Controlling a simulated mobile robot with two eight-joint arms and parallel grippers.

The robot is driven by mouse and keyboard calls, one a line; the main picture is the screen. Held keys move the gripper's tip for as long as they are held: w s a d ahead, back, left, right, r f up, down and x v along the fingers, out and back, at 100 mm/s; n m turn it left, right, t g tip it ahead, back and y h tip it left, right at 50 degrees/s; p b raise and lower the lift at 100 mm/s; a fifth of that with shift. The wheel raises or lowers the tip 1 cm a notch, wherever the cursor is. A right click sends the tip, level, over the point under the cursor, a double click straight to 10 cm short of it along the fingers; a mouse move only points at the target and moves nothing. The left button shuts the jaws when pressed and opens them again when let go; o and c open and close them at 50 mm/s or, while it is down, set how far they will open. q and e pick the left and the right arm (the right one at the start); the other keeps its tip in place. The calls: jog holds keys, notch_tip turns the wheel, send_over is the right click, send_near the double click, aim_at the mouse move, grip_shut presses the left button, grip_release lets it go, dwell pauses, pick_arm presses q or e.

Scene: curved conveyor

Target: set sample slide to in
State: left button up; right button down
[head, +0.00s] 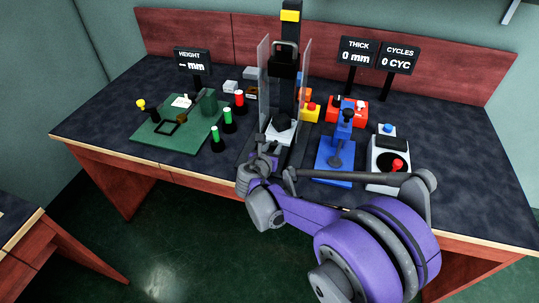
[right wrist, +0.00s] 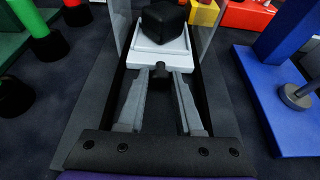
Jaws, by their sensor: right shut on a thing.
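The sample slide (head: 279,133) is a pale tray at the front of the tall black machine (head: 288,75), with a black block (head: 283,122) on it. In the right wrist view the slide (right wrist: 161,56) lies flat between dark rails, and a dark knob (right wrist: 160,78) sticks out of its near edge. My right gripper (head: 265,149) is at the slide's front, and in the right wrist view its fingers (right wrist: 160,74) are shut on the knob from both sides. In the head view my gripper partly hides the knob. My left gripper is not in view.
Clear upright panels (head: 263,75) flank the machine. Red and green posts (head: 228,122) stand left of it beside a green board (head: 165,135).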

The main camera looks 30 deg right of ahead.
jog(key=shift+w+d+r, duration=0.1)
jog(key=shift+d, duration=0.05)
jog(key=c, duration=0.9)
grip_release()
jog(key=o, duration=0.3)
jog(key=p+v, duration=0.2)
jog(key=v, duration=0.8)
jog(key=shift+s+a+r, duration=0.1)
jog(key=shift+s+a, duration=0.15)
jog(key=shift+a, duration=0.05)
